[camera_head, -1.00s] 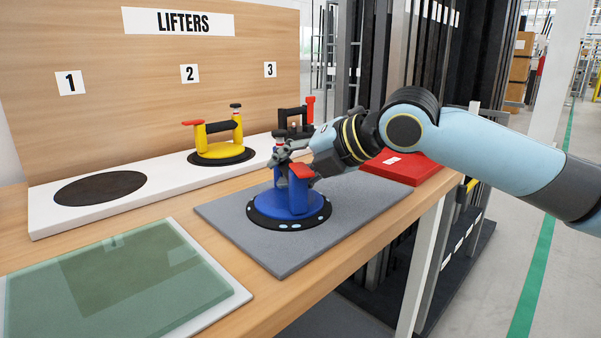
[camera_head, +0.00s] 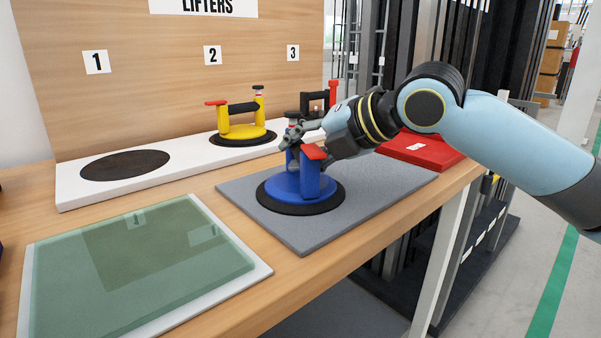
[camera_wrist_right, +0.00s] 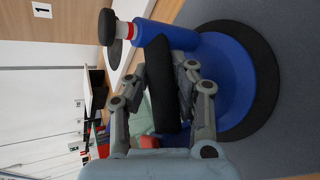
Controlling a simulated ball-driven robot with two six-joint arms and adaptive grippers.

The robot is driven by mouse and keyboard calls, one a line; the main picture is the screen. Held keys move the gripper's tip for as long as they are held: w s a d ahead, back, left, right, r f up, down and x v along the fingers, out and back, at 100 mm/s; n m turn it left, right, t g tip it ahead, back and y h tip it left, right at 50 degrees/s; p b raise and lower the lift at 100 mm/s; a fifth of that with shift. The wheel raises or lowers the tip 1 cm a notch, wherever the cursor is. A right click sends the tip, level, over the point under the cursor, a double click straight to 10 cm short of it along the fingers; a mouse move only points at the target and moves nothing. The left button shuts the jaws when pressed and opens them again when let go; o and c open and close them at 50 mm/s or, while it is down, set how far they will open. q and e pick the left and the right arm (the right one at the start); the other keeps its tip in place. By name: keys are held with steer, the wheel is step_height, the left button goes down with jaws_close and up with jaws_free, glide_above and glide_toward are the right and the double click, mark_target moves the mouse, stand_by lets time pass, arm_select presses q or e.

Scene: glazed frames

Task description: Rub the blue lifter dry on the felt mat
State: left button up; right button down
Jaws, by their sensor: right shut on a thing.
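The blue lifter (camera_head: 290,185) stands upright on the grey felt mat (camera_head: 385,185), its round black pad flat on the mat or nearly so; I cannot tell if there is a small gap. My right gripper (camera_head: 298,136) is shut on the lifter's black handle, which also shows between the fingers in the right wrist view (camera_wrist_right: 160,85). The gripper hides part of the handle. The visible rim of the pad looks plain dark, with no drops that I can make out. My left gripper is not in view.
A greenish glass pane (camera_head: 130,270) lies on a white base at front left. Behind, a white rack (camera_head: 190,182) has an empty dark spot under 1 and a yellow lifter (camera_head: 242,131) under 2. A red case (camera_head: 425,149) lies right of the mat.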

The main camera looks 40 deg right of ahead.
steer(key=shift+r, duration=0.1)
steer(key=shift+r+p, duration=2.2)
steer(key=shift+r, duration=0.85)
